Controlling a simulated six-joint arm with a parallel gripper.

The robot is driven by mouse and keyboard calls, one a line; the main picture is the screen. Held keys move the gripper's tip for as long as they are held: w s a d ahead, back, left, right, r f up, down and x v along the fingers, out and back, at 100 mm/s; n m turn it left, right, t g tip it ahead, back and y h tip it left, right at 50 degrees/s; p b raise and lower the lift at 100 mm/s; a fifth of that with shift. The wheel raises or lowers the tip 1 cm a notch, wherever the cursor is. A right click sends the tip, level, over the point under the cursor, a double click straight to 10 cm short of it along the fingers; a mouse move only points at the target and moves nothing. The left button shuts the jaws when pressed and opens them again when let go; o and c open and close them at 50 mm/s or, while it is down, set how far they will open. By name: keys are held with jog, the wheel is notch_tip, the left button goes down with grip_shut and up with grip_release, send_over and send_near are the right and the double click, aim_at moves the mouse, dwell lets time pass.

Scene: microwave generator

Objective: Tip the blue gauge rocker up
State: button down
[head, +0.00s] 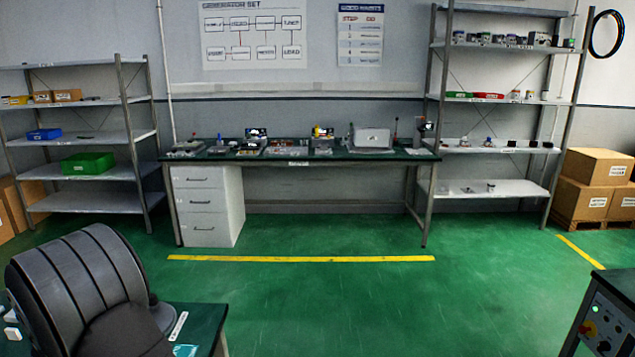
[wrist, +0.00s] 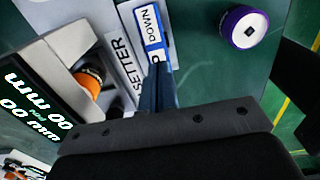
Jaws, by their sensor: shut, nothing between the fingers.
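The blue gauge rocker (wrist: 151,24) shows in the wrist view at top centre, a blue frame with a white face marked DOWN. Its other end, where a letter P shows, is partly hidden by my fingertips. My gripper (wrist: 158,68) is shut and empty, with its tips over or against that end; I cannot tell whether they touch. In the head view, neither the rocker nor my gripper's fingers can be made out.
In the wrist view, a SETTER label (wrist: 123,75), an orange knob (wrist: 90,82) and a millimetre display (wrist: 35,110) lie left of my fingers. The head view shows a far workbench (head: 300,163) and open green floor.

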jog(key=shift+f, duration=0.45)
jog(key=shift+r, duration=3.55)
jog(key=shift+f, duration=0.1)
notch_tip(320, 180, down, 7)
jog(key=shift+r, duration=0.2)
